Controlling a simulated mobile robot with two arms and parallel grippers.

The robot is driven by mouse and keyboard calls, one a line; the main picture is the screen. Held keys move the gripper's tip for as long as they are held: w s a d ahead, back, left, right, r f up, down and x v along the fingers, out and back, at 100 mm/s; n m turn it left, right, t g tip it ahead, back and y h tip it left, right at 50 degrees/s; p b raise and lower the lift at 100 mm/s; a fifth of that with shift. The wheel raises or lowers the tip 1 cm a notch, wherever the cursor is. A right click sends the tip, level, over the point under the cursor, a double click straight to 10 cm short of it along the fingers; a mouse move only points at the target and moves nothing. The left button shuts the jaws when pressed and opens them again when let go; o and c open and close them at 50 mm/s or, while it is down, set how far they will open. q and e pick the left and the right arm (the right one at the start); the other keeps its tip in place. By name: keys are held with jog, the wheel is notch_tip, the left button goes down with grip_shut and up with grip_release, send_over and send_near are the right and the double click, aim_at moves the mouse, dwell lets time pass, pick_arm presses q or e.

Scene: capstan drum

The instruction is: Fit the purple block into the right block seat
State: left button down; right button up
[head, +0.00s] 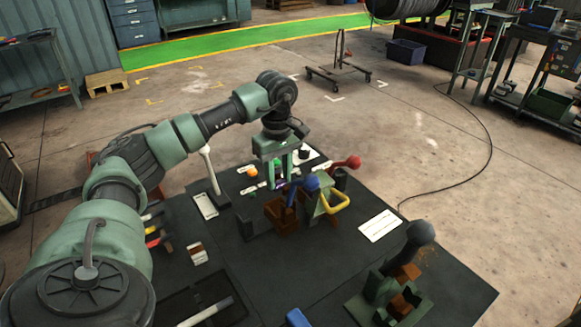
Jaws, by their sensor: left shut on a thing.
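My left gripper (277,182) points down over the dark work table, at the far middle. It is shut on the purple block (282,187), of which only a small purple patch shows between and below the fingers. Just under and beside it stand brown blocks (281,218) in a dark fixture, with a blue-knobbed lever (311,183) close to the right of the fingers. I cannot tell which part is the right block seat, nor whether the purple block touches anything below. My right gripper is not in view.
A yellow handle (340,203) and a red-knobbed lever (350,162) stand to the right of the gripper. A white card (380,226) lies on the table. A green fixture with brown blocks and a dark knob (420,233) is at the near right. The table's middle front is mostly clear.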

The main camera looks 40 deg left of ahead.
pick_arm(q)
jog(key=shift+w+f, duration=0.1)
jog(key=shift+w, duration=0.15)
jog(key=shift+s+f+b, duration=0.2)
jog(key=shift+f+b, duration=0.25)
jog(key=shift+s+f+b, duration=0.2)
jog(key=shift+f+b, duration=0.25)
notch_tip(320, 180, down, 4)
jog(key=b, duration=0.2)
jog(key=shift+w+r+b, duration=0.15)
jog(key=shift+r+b, duration=0.05)
jog(key=shift+b, duration=0.15)
jog(key=shift+f+b, duration=0.55)
jog(key=shift+f, duration=0.45)
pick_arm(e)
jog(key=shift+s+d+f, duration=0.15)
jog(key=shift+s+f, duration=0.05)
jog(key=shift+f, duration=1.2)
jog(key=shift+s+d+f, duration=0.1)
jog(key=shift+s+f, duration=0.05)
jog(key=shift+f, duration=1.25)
pick_arm(q)
jog(key=c, duration=0.9)
grip_release()
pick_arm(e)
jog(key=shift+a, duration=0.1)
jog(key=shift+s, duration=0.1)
pick_arm(q)
jog(key=shift+r, duration=0.1)
